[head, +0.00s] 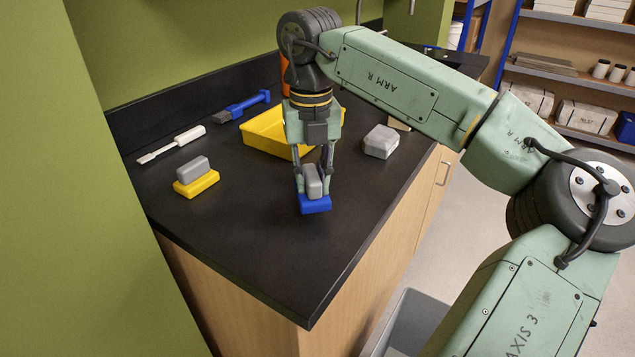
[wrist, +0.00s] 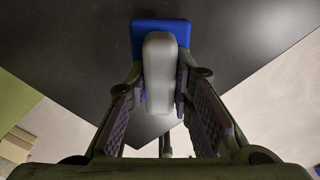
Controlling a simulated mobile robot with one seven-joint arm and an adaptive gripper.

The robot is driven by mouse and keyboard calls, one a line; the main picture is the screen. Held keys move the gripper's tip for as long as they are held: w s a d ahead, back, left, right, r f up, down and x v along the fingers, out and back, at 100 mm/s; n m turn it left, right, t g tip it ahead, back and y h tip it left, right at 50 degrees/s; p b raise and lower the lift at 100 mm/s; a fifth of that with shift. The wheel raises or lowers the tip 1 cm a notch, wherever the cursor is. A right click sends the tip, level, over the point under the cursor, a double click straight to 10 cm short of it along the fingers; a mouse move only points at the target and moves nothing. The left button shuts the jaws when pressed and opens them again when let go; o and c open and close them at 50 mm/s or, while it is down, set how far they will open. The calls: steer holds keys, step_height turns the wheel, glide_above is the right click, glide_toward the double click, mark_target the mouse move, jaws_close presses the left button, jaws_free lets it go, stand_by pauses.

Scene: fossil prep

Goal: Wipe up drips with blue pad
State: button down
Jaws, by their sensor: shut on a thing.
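The blue pad (head: 315,205) has a grey block-shaped handle (head: 314,182) on top. My gripper (head: 313,181) is shut on that handle, one finger on each side. The pad is at the black countertop, right of its middle; I cannot tell whether it touches the surface or is just above it. In the wrist view the blue pad (wrist: 160,33) shows beyond the grey handle (wrist: 160,72), which sits between the fingers (wrist: 160,90). No drips can be made out on the dark counter.
On the black countertop (head: 260,255) are a yellow pad with grey handle (head: 196,183), a white-handled scraper (head: 180,142), a blue-handled brush (head: 243,105), a yellow tray (head: 268,133) behind my gripper and a grey block (head: 381,141). The counter's front is clear.

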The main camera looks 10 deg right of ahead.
step_height(320, 180, up, 5)
steer(key=p, duration=0.3)
steer(key=shift+d, duration=0.15)
stand_by(0.4)
